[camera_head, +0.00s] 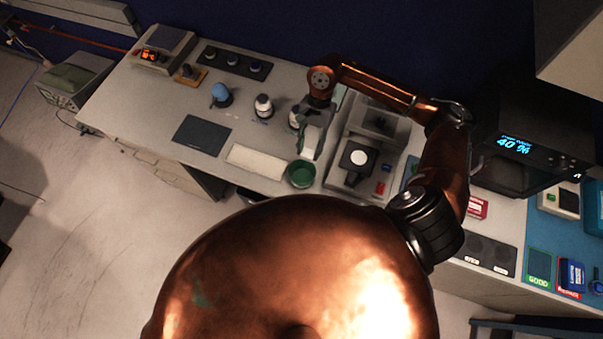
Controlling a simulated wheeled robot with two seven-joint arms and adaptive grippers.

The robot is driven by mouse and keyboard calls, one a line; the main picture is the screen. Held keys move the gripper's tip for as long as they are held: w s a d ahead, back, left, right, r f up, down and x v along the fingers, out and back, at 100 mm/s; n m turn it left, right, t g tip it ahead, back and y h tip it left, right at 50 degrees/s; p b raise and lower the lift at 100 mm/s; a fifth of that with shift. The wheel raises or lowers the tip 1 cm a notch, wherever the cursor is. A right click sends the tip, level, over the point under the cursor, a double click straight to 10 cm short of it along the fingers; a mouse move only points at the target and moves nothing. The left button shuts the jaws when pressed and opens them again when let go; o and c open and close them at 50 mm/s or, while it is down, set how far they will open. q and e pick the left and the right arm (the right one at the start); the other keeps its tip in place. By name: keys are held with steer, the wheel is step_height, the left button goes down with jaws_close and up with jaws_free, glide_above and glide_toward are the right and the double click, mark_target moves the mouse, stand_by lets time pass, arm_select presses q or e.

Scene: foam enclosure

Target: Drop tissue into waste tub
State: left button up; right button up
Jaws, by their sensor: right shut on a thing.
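The waste tub looks to be the small round green tub (301,174) near the front edge of the bench. My right gripper (312,136) comes down over the bench from a copper wrist, just behind and above the tub. It is shut on a pale thing, which I take to be the tissue (313,143); the fingers and the tissue are small and hard to tell apart. I cannot tell how high it hangs above the bench. My left gripper is not in view.
Bottles with white (263,106) and blue (221,94) tops stand left of the gripper. A dark pad (202,135) and a white mat (256,161) lie left of the tub. A grey device (357,159) stands close on the right, and a dark display unit (515,144) further right.

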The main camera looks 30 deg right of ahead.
step_height(320, 180, down, 3)
steer(key=shift+f, duration=0.15)
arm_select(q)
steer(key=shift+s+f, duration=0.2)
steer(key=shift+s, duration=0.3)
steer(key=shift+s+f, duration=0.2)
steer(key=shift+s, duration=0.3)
arm_select(e)
step_height(320, 180, down, 2)
steer(key=shift+f, duration=0.1)
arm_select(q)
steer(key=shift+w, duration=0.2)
arm_select(e)
steer(key=o, duration=1)
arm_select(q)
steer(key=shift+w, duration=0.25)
arm_select(e)
steer(key=shift+o, duration=0.9)
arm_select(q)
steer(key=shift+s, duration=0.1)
arm_select(e)
steer(key=v, duration=1.2)
